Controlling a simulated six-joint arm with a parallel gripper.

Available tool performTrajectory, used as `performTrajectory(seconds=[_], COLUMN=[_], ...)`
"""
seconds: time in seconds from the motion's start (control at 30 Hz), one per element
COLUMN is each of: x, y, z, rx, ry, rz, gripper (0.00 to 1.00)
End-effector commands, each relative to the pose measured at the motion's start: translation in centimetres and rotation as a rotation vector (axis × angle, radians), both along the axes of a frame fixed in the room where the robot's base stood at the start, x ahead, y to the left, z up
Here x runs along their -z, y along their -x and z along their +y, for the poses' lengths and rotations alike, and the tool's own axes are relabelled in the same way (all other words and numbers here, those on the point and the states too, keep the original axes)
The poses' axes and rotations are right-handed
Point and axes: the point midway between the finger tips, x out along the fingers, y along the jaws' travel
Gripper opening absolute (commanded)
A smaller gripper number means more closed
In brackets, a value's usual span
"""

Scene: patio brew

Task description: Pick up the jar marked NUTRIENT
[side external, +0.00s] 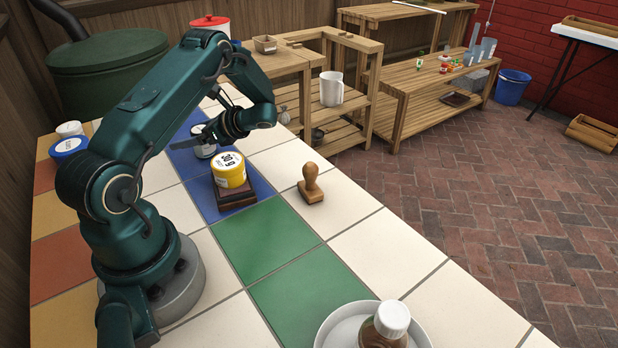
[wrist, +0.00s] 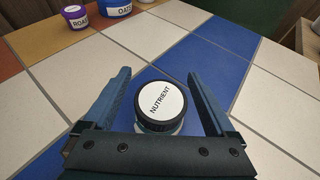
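The jar marked NUTRIENT (wrist: 161,104) stands upright, with a black-rimmed lid and a white label readable from above in the wrist view. In the side view, the jar (side external: 204,151) is on the blue tiles, partly hidden by my gripper (side external: 177,143). In the wrist view, my gripper (wrist: 158,76) is open, with one finger on each side of the jar. Gaps show between the jar and both fingers. The jar's lower body is mostly hidden under its lid and behind the gripper.
A yellow-lidded jar (side external: 229,169) sits on a dark brown block (side external: 236,196) close to the NUTRIENT jar. A wooden stamp (side external: 311,184) stands to the right. A purple ROAST tin (wrist: 75,17) and blue OATS tin (wrist: 116,9) stand farther off.

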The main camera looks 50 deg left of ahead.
Motion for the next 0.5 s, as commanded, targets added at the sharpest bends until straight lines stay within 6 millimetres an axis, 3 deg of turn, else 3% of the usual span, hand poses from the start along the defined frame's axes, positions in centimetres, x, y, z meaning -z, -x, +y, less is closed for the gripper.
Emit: performTrajectory(seconds=[0.03, 0.2, 0.23, 0.5], x=[0.0, -0.01, -0.01, -0.12], y=[-0.01, -0.02, -0.02, -0.02], z=[-0.01, -0.02, -0.02, -0.02], rx=[0.0, 0.0, 0.0, 0.0], ry=[0.0, 0.0, 0.0, -0.001], rz=[0.0, 0.0, 0.0, -0.001], gripper=[0.72, 0.07, 0.0, 0.0])
